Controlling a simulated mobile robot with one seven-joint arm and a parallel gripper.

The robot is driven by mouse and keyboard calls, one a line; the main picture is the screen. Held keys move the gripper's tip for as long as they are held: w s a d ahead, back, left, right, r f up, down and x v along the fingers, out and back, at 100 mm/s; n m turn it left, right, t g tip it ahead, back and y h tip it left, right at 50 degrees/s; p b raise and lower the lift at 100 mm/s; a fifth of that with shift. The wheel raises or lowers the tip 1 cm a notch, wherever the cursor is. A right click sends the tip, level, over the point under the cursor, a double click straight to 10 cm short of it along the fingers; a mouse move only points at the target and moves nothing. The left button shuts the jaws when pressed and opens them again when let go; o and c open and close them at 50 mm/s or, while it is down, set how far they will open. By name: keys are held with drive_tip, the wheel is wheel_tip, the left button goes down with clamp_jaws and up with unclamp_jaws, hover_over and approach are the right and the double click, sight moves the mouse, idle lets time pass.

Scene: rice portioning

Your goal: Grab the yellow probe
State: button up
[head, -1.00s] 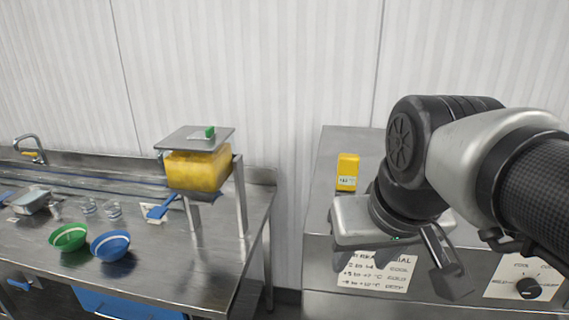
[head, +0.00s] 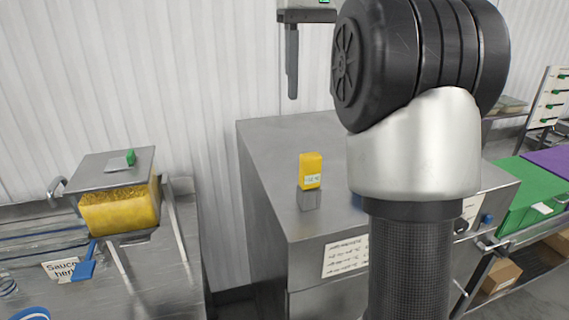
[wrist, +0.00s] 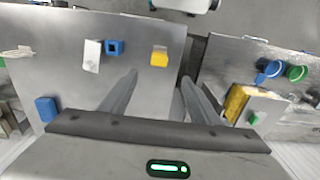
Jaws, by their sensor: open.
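The yellow probe (head: 311,171) is a small boxy unit with a pale display. It stands upright in a small grey holder (head: 310,199) on top of the steel cabinet (head: 270,150). In the wrist view the yellow probe (wrist: 159,58) shows from above, beyond the fingertips and roughly between their lines. My gripper (wrist: 158,80) is open and empty, with both fingers visible in the wrist view. In the head view one finger hangs at the top, well above the cabinet; my arm hides the rest. The gripper is apart from the probe.
A yellow-filled dispenser (head: 120,210) stands on the steel counter at left. A wall separates the back. In the wrist view, a blue square item (wrist: 115,47), a white card (wrist: 92,53) and a blue block (wrist: 46,108) are on the cabinet. A green surface (head: 535,190) lies at right.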

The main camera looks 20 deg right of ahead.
drive_tip(key=b, duration=0.2)
approach(311, 155)
wheel_tip(311, 155, down, 5)
drive_tip(key=shift+s+f, duration=0.15)
drive_tip(key=shift+w+f+b, duration=0.2)
drive_tip(key=shift+f+b, duration=0.1)
drive_tip(key=shift+f, duration=2.8)
